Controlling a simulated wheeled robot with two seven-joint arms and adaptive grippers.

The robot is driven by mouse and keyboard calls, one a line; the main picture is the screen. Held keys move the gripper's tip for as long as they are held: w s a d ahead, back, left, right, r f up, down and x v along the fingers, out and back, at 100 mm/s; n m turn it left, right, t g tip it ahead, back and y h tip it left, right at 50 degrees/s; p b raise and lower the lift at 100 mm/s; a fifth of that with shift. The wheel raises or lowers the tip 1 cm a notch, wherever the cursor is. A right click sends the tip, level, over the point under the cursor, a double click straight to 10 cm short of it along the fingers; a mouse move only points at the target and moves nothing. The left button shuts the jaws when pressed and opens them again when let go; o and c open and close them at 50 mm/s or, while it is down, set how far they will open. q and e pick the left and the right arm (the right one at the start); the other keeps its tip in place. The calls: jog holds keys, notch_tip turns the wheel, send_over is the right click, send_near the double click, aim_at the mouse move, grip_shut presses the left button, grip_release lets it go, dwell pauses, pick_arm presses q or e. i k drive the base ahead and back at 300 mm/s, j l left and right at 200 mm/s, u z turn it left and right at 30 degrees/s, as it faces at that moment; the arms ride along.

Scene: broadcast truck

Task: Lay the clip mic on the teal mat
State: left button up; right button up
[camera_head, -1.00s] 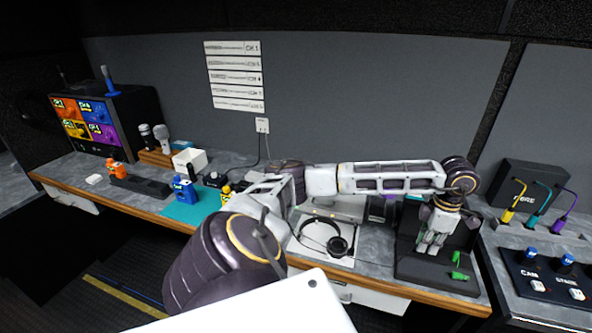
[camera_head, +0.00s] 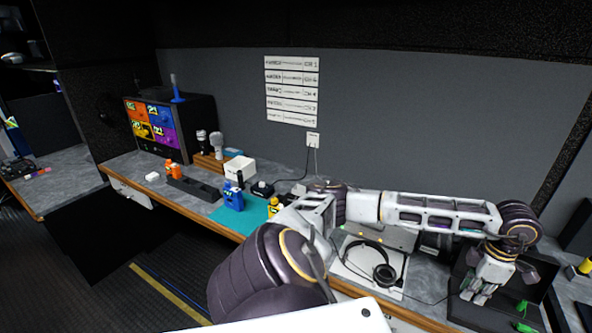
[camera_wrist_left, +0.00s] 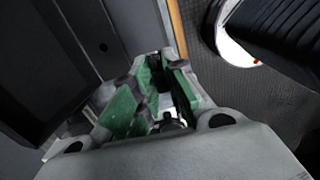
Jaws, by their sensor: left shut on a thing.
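The teal mat (camera_head: 228,220) lies on the desk left of centre in the head view, with a blue object (camera_head: 233,198) and a yellow one (camera_head: 273,205) on or beside it. My left gripper (camera_head: 484,294) is at the right, over a dark tray (camera_head: 460,310), well to the right of the mat. It is shut on a small dark thing (camera_wrist_left: 170,122), seen between the green finger pads in the left wrist view. This may be the clip mic, but its shape is mostly hidden by the fingers. My right gripper is not in view.
Headphones (camera_head: 384,272) lie on a pale board between the mat and my gripper. A white box (camera_head: 240,169), a dark stand (camera_head: 194,188) and a monitor (camera_head: 155,127) stand further left. Green clips (camera_head: 522,305) show in the dark tray. My left arm crosses above the desk.

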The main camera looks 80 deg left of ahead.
aim_at(247, 227)
jog(key=k+j, duration=0.95)
jog(key=j, duration=0.25)
jog(key=k+j, duration=0.5)
jog(key=j, duration=0.15)
jog(key=k+j, duration=0.45)
jog(key=j, duration=0.15)
